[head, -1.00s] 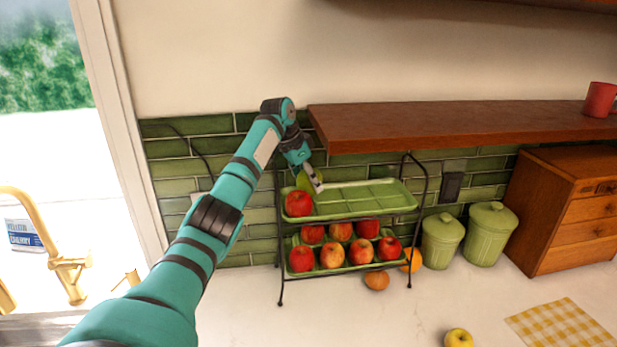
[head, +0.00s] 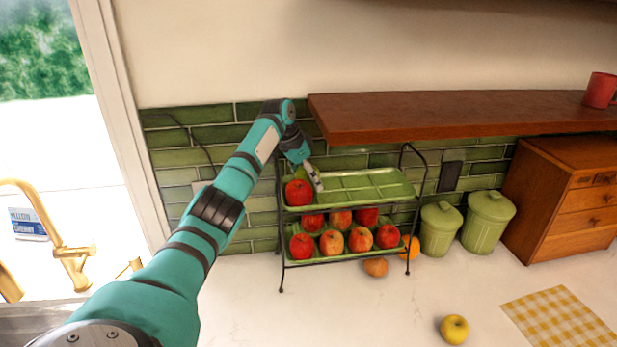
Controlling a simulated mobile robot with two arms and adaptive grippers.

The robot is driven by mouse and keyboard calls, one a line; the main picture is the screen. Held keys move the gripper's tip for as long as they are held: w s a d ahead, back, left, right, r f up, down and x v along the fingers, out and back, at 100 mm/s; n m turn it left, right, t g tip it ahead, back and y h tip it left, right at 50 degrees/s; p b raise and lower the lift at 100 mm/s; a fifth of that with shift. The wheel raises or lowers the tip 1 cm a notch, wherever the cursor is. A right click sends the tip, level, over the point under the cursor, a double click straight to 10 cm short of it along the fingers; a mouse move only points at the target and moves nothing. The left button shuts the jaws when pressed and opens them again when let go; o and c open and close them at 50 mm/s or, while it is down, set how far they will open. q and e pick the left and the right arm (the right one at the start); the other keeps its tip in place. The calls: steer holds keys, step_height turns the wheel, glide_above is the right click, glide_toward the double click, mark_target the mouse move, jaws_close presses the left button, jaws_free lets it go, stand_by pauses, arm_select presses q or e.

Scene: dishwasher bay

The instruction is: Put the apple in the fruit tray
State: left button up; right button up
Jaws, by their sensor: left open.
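The fruit tray (head: 365,188) is a two-tier green rack in a black wire frame on the counter. A red apple (head: 298,193) sits at the left end of its top tier. A yellow-green fruit (head: 300,173) shows partly behind that apple, close to my gripper; its kind is unclear. Several red apples (head: 331,242) fill the lower tier. A yellow apple (head: 454,329) lies on the counter at the front. My left gripper (head: 313,180) is open over the left part of the top tier, just right of the red apple; its far finger is hidden. My right gripper is out of view.
A brown wooden shelf (head: 420,115) overhangs behind the tray. An egg-like brown item (head: 375,267) and an orange (head: 411,247) lie by its base. Green canisters (head: 488,222), a wooden drawer box (head: 575,200) and a checked cloth (head: 560,322) are to the right. The front counter is mostly clear.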

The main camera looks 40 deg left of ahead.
arm_select(q)
steer(key=shift+r, duration=0.15)
steer(key=shift+s+r+b, duration=0.15)
steer(key=shift+r+b, duration=0.15)
steer(key=shift+b, duration=0.1)
steer(key=b+v, duration=0.4)
steer(key=v, duration=0.7)
